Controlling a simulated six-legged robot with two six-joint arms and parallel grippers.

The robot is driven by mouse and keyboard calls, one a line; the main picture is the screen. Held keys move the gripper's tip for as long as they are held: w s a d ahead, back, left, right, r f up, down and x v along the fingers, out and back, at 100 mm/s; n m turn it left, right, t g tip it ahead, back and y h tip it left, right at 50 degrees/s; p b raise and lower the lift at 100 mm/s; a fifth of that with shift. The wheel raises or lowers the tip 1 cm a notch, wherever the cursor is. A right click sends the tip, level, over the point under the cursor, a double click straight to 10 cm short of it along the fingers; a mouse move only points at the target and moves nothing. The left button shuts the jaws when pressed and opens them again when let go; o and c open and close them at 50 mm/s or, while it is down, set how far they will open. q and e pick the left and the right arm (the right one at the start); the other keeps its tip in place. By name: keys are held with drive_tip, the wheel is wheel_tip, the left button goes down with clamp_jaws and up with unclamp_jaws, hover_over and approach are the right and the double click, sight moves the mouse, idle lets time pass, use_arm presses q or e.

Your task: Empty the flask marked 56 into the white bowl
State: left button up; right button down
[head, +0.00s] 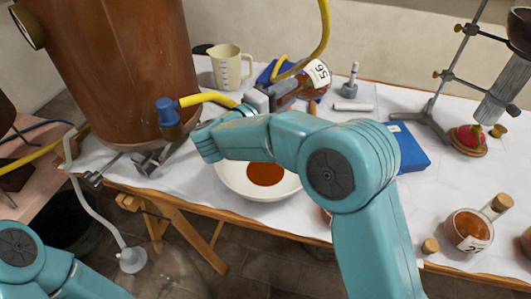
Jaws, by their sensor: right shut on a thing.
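The flask marked 56 (317,74) is held in the air above the table, behind the white bowl. It is tilted, with its labelled round body up to the right and brown colour showing in the glass. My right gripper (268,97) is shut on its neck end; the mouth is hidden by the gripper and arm. The white bowl (232,181) stands on the table below my right forearm, which covers its far part. A pool of orange-brown liquid (265,174) lies in the bowl. My left arm shows only at the lower left corner; its gripper is out of view.
A large copper vessel (115,70) stands left of the bowl. A beige measuring jug (230,66) is behind. A blue book (408,148), a metal stand (440,100) and another corked flask (470,228) are to the right. A loose cork (430,246) lies near the front edge.

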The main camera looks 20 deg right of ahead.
drive_tip(key=shift+s+a+r+t+h+b, duration=0.1)
drive_tip(key=shift+t+h+b, duration=0.15)
drive_tip(key=shift+h+b, duration=0.35)
drive_tip(key=shift+w+a+r+t+h+b, duration=0.1)
drive_tip(key=shift+t+h+b, duration=0.2)
drive_tip(key=shift+b, duration=0.55)
drive_tip(key=shift+s+a+r+t+h+b, duration=0.1)
drive_tip(key=shift+t+h+b, duration=0.05)
drive_tip(key=shift+h+b, duration=0.45)
idle(3.2)
drive_tip(key=shift+a+h+b, duration=0.1)
drive_tip(key=shift+h+b, duration=0.2)
drive_tip(key=shift+b, duration=0.4)
drive_tip(key=shift+s+r, duration=0.1)
